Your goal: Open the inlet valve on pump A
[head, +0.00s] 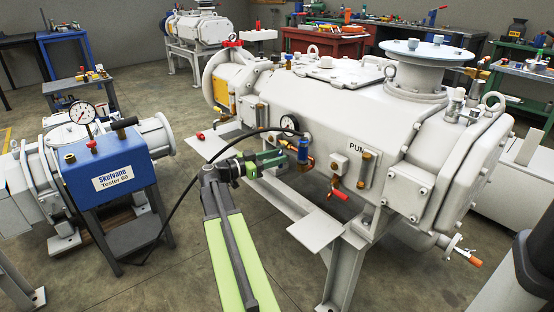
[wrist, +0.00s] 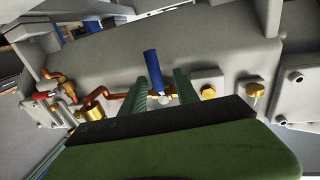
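The large white pump (head: 335,90) fills the middle of the head view, with a label partly hidden that reads "PUM". A small valve with a blue handle (head: 304,146) sits on its near side below a pressure gauge. In the wrist view the blue handle (wrist: 153,70) stands tilted, with a metal pivot at its lower end. My gripper (head: 282,158) is at this valve, just left of the handle. In the wrist view my gripper (wrist: 161,80) is open, its green fingers on either side of the handle, with gaps showing. I cannot tell which valve is the inlet.
A red-handled valve (head: 338,193) hangs lower right on the pump, and an orange-handled one (head: 468,258) is at its right end. A black hose (head: 196,160) runs from the gauge toward the blue tester (head: 110,165) at left. Workbenches stand behind.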

